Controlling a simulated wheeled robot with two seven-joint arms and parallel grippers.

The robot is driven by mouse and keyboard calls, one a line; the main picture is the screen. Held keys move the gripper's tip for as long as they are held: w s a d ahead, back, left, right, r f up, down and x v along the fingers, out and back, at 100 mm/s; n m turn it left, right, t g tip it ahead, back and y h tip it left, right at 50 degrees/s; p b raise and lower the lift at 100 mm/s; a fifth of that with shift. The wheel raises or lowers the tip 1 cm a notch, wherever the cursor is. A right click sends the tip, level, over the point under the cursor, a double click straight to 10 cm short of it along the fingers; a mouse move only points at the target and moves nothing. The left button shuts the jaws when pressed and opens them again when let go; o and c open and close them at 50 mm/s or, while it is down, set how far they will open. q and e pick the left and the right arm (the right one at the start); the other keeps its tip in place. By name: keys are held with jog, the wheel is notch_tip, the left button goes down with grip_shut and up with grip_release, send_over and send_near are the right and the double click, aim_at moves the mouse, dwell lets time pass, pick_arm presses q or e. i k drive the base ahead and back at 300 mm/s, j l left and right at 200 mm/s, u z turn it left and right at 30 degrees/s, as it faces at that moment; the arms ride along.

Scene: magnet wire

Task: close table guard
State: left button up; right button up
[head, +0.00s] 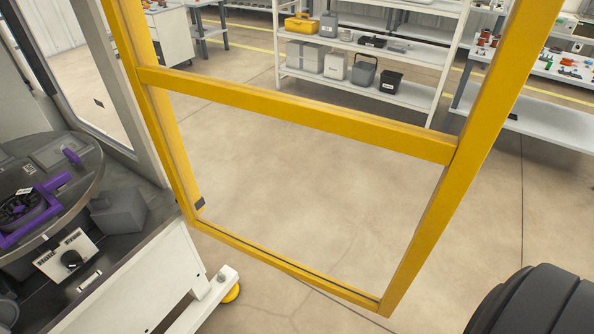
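The table guard (303,115) is a yellow framed door with clear or empty panes and a crossbar. It stands open, swung out from the machine table at its left edge and reaching across the middle of the view. Its bottom rail (285,268) hangs above the floor, and its free upright (462,165) is on the right. A small dark fitting (200,203) sits low on its left upright. The machine table (85,225) is at the left, with a grey frame post beside the guard. Neither of my grippers shows.
On the table are a round dark plate (75,205) with purple fixtures (38,212), a grey block and a control box with a black knob (70,260). White shelves (400,90) with bins stand at the back. A workbench (540,120) is at right. The floor between is clear.

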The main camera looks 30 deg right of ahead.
aim_at(528, 27)
jog(key=k+l+u, duration=0.3)
jog(key=k+l, duration=0.2)
jog(key=k+l+u, duration=0.25)
jog(key=k+l, duration=0.2)
jog(key=i+l+u, duration=0.1)
jog(key=l+u, duration=0.2)
jog(key=l, duration=0.55)
jog(key=l+u, duration=0.35)
jog(key=l, duration=0.45)
jog(key=i+l+u, duration=0.1)
jog(key=l, duration=0.25)
jog(key=i, duration=0.1)
